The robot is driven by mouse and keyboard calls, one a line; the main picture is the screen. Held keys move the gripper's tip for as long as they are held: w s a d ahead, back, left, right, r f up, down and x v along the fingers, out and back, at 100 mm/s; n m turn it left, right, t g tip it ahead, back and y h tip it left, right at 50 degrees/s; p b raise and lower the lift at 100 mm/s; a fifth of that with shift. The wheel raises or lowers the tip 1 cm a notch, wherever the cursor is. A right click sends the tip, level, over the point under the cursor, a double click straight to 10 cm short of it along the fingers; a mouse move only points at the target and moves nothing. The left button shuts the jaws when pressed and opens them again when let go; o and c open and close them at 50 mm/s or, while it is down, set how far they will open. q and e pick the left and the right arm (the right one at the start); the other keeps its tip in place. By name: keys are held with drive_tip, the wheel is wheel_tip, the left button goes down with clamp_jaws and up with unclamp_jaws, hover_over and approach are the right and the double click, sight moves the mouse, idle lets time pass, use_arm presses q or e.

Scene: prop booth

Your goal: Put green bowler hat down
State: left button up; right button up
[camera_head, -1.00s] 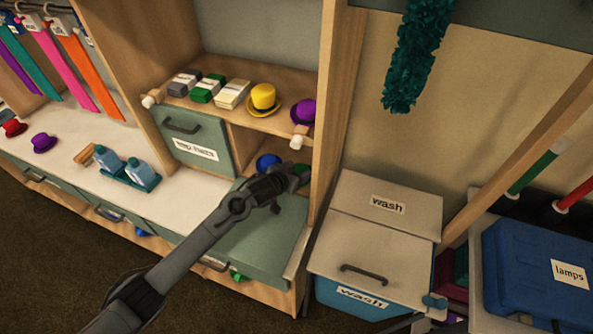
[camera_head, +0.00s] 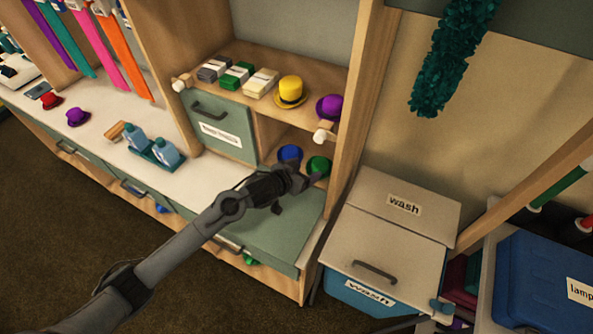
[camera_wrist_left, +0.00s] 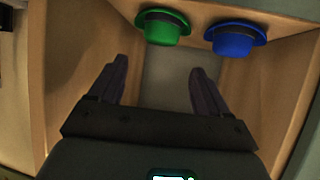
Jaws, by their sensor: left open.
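The green bowler hat (camera_head: 318,166) sits in the lower cubby of the shelf unit, at its right side, beside a blue hat (camera_head: 290,153). In the left wrist view the green hat (camera_wrist_left: 162,27) is just beyond my fingers, and the blue hat (camera_wrist_left: 236,38) is to its right. My left gripper (camera_head: 299,180) is at the cubby's front. My right gripper is not in view.
Wooden cubby walls stand close on both sides of my left fingers. A yellow hat (camera_head: 290,92) and a purple hat (camera_head: 329,107) are on the shelf above. A lidded wash bin (camera_head: 387,247) stands to the right.

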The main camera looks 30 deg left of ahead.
use_arm(q)
drive_tip(key=shift+p+v, duration=0.3)
drive_tip(key=shift+v, duration=1.7)
